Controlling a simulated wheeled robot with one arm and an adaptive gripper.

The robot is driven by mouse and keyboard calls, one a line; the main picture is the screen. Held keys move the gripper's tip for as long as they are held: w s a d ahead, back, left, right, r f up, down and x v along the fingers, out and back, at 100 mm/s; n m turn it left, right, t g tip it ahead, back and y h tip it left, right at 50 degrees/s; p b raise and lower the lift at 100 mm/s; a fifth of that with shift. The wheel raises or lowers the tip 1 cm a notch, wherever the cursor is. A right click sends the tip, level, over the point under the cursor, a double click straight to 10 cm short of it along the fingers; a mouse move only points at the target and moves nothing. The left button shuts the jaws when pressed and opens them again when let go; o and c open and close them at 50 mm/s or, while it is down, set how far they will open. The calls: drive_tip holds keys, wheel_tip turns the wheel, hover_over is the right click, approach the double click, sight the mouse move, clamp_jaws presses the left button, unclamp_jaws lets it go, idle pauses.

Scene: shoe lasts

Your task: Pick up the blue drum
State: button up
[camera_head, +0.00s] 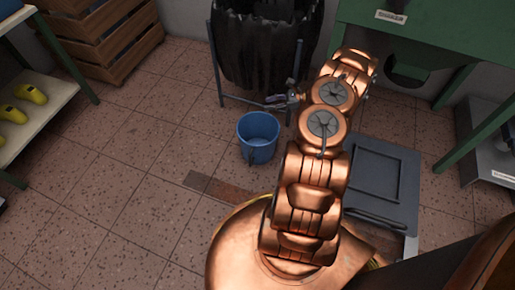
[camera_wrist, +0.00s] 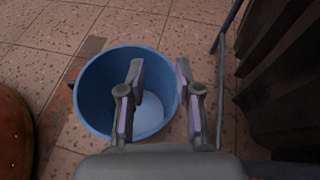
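The blue drum (camera_head: 259,138) is an open-topped blue bucket standing upright on the tiled floor, in the middle of the head view. In the wrist view the blue drum (camera_wrist: 92,92) shows from above, with its pale bottom visible and seemingly empty. My gripper (camera_head: 277,101) is above and to the right of the drum in the head view. In the wrist view my gripper (camera_wrist: 162,82) is open, its two fingers apart over the drum's right part. One finger lies over the opening and the other just beyond the right rim. I cannot tell how high the fingers are above the rim.
A black bag in a metal stand (camera_head: 262,45) stands close behind the drum. A green table (camera_head: 430,35) is at the right, a grey flat panel (camera_head: 380,180) on the floor below it. Wooden crates (camera_head: 105,35) and a shelf with yellow lasts (camera_head: 40,118) are left. Floor left of the drum is clear.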

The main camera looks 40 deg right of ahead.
drive_tip(key=s+d+f+m+t+h+b, duration=0.1)
drive_tip(key=s+d+f+m+b, duration=0.2)
drive_tip(key=f, duration=0.4)
drive_tip(key=shift+n, duration=0.4)
drive_tip(key=w+f, duration=0.1)
drive_tip(key=w, duration=0.1)
drive_tip(key=w+a+f+b, duration=0.2)
drive_tip(key=w, duration=0.1)
drive_tip(key=shift+w, duration=0.3)
drive_tip(key=shift+w+a, duration=0.35)
drive_tip(key=shift+w, duration=0.1)
drive_tip(key=shift+c, duration=0.2)
clamp_jaws()
